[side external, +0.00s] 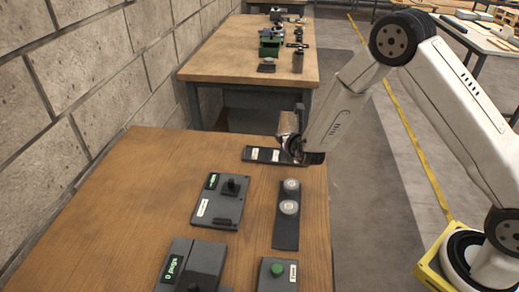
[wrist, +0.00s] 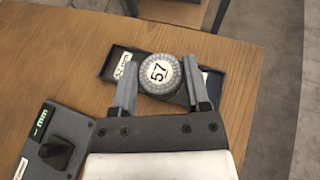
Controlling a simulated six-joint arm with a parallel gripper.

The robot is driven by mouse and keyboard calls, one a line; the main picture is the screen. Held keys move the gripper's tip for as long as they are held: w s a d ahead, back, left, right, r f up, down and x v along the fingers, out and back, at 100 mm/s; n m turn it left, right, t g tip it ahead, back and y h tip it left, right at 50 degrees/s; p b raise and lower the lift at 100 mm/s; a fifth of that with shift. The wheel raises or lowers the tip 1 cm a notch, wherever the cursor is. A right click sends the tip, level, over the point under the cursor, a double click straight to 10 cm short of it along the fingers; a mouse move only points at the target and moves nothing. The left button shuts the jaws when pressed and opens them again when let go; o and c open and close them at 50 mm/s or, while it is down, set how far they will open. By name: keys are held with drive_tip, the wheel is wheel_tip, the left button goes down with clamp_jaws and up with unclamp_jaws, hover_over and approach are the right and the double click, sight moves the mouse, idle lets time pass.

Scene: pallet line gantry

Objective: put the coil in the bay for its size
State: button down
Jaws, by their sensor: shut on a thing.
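The coil (wrist: 160,73) is a grey round piece with a white face marked 57. In the wrist view my gripper (wrist: 160,76) is shut on it, one finger on each side. The coil overlaps the black bay tray (wrist: 112,76), which also shows in the side view (side external: 249,154) at the far right of the table. White labels show on the tray; their print is too small to read surely. I cannot tell whether the coil is above the tray or down in it. In the side view my gripper (side external: 300,150) is over the tray's right end.
A dark strip (side external: 286,231) with two silver discs lies nearer. Left of it is a grey gauge (side external: 222,203) with a green display, also in the wrist view (wrist: 58,143). Another display unit (side external: 190,265) and a green-button box (side external: 277,274) stand in front. The table's left is clear.

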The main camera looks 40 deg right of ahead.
hover_over(277, 157)
drive_tip(key=shift+s+a+f, duration=0.1)
drive_tip(key=shift+s+f, duration=0.05)
drive_tip(key=shift+f, duration=1.05)
drive_tip(key=shift+s+f, duration=0.15)
drive_tip(key=shift+f, duration=1.05)
drive_tip(key=shift+w+f, duration=0.25)
drive_tip(key=shift+f, duration=1.55)
drive_tip(key=shift+f, duration=0.1)
drive_tip(key=shift+c, duration=0.3)
unclamp_jaws()
drive_tip(key=shift+f, duration=0.1)
drive_tip(key=shift+r, duration=0.2)
drive_tip(key=shift+v, duration=6)
